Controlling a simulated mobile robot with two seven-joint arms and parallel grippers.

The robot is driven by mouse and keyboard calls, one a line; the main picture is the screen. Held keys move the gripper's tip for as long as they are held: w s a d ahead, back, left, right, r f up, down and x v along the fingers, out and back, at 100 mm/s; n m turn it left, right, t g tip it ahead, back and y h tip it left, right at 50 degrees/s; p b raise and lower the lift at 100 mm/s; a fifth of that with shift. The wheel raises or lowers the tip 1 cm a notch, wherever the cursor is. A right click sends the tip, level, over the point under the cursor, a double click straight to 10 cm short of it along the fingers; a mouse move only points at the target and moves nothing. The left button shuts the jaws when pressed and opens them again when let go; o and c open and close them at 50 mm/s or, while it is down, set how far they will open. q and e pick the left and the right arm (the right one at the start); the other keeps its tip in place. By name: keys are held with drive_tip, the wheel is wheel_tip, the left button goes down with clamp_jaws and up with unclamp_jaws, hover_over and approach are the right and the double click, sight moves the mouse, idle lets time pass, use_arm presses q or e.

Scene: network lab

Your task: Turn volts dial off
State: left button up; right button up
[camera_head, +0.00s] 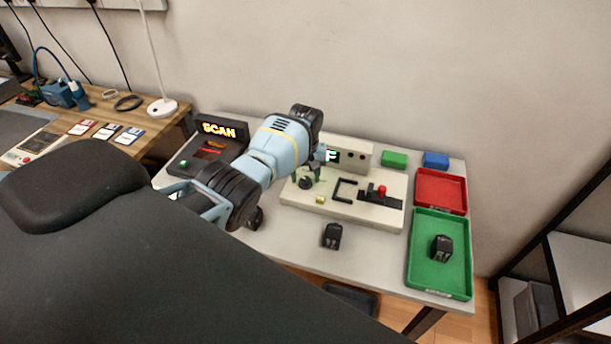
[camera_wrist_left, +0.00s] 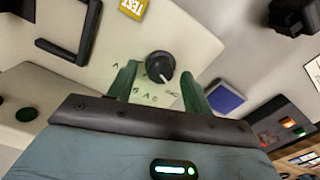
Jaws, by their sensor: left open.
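The dial (camera_head: 306,183) is a round black knob on the cream test station panel (camera_head: 372,218). In the left wrist view the dial (camera_wrist_left: 160,66) shows a white pointer line aimed toward the bottom of that picture, slightly right. In the head view my left gripper (camera_head: 311,170) is over the dial from behind.
The panel also has a yellow TEST button (camera_wrist_left: 133,8), a black bracket (camera_head: 345,189) and a red-topped lever (camera_head: 382,190). A red tray (camera_head: 441,174) and a green tray (camera_head: 424,282) stand right. A black module (camera_head: 332,236) lies in front. The SCAN station (camera_head: 187,160) stands left.

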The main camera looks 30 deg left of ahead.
sight(305, 179)
use_arm(q)
wheel_tip(305, 179, up, 7)
drive_tip(key=shift+r, duration=0.15)
drive_tip(key=shift+s, duration=0.1)
idle(0.7)
